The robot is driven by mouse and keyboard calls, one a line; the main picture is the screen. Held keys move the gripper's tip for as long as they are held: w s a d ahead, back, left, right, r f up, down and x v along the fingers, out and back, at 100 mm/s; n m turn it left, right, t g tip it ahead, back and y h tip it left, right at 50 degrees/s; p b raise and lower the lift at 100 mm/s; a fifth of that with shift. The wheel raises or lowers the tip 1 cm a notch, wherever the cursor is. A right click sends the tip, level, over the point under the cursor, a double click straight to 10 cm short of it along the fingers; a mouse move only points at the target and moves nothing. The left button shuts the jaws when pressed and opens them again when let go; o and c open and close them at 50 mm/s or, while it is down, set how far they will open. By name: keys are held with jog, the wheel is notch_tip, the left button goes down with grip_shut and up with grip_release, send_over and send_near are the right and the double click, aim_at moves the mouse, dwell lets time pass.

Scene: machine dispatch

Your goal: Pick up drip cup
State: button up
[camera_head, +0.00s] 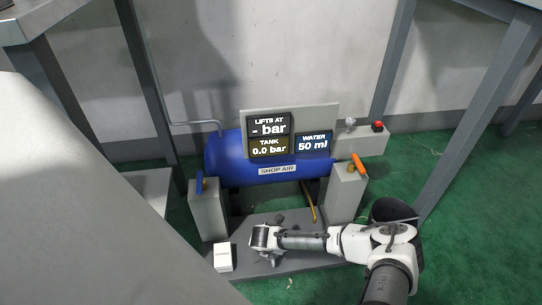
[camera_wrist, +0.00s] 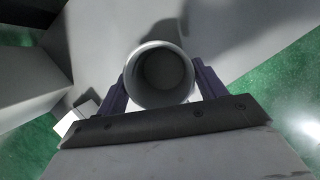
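The drip cup (camera_wrist: 161,50) is a pale grey round cup. In the wrist view I look down into its open mouth, and its inside is dark. My gripper (camera_wrist: 160,78) has its two dark fingers on either side of the cup. The fingers lie close to its wall; I cannot tell whether they press on it. In the head view my gripper (camera_head: 266,243) is low over the grey base plate in front of the blue tank. There the cup cannot be made out clearly.
The blue tank (camera_head: 230,158) carries a panel of displays (camera_head: 290,133). Grey posts with a blue lever (camera_head: 199,184) and an orange lever (camera_head: 358,164) flank it. A small white box (camera_head: 223,258) stands left of my gripper. A dark bin (camera_head: 390,210) is behind my arm.

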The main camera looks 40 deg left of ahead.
jog(key=c, duration=0.6)
jog(key=shift+r, duration=0.15)
